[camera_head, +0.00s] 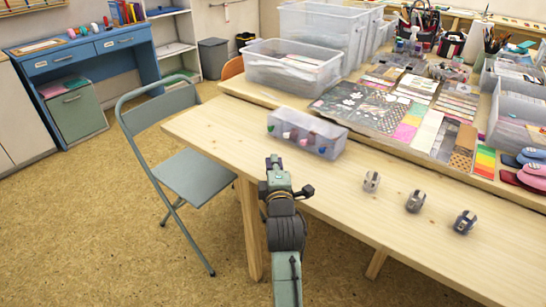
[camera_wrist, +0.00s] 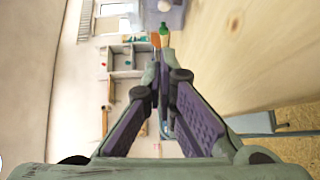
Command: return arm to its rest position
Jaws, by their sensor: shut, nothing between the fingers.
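My gripper (camera_head: 274,162) is shut and empty, at the far end of my arm. In the head view it appears just below the clear bin, over the front edge of the wooden table (camera_head: 215,135). In the wrist view its two fingers (camera_wrist: 163,88) come together in the middle, with the table top (camera_wrist: 245,50) to the right. My arm reaches up from the bottom of the head view.
A clear bin (camera_head: 307,140) with small coloured items stands near the table's front left. Three small grey objects (camera_head: 371,181) (camera_head: 415,200) (camera_head: 464,222) sit on the right. A folding chair (camera_head: 195,177) stands left of the table. The floor below it is clear.

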